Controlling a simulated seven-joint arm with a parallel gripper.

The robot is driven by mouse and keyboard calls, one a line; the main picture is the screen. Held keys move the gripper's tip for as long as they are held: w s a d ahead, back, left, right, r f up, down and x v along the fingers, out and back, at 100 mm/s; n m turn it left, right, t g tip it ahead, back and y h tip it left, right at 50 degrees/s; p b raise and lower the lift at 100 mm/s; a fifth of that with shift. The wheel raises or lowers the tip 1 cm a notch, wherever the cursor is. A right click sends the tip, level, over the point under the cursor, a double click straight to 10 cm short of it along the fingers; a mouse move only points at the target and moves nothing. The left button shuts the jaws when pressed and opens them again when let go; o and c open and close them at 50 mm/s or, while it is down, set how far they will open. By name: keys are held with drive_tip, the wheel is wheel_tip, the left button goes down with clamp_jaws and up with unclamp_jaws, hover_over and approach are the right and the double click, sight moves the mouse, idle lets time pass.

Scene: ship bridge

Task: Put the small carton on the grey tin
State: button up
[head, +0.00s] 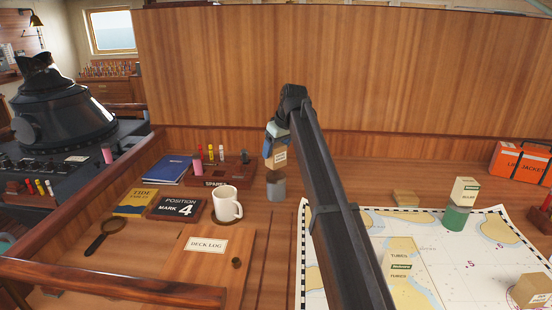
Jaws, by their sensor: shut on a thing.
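My gripper (277,148) is shut on a small brown carton (280,159) with a white label. It holds the carton by its upper part, directly above the grey tin in the head view. The grey tin (276,190) stands upright on the wooden desk, right of the white mug. The carton's lower edge is very close to the tin's top; I cannot tell whether they touch. My arm reaches in from the lower right and hides part of the desk and chart.
A white mug (227,203) and a rack marked SPARES (228,173) stand left of the tin. A chart (445,275) covers the right. On it are a cream carton (466,188) on a green tin (457,218), another carton (397,270) and a brown box (531,290).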

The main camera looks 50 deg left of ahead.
sight(276, 157)
drive_tip(key=shift+f, duration=1.65)
drive_tip(key=shift+f, duration=0.15)
drive_tip(key=o, duration=1.1)
drive_tip(key=v, duration=1.2)
drive_tip(key=shift+d, duration=0.1)
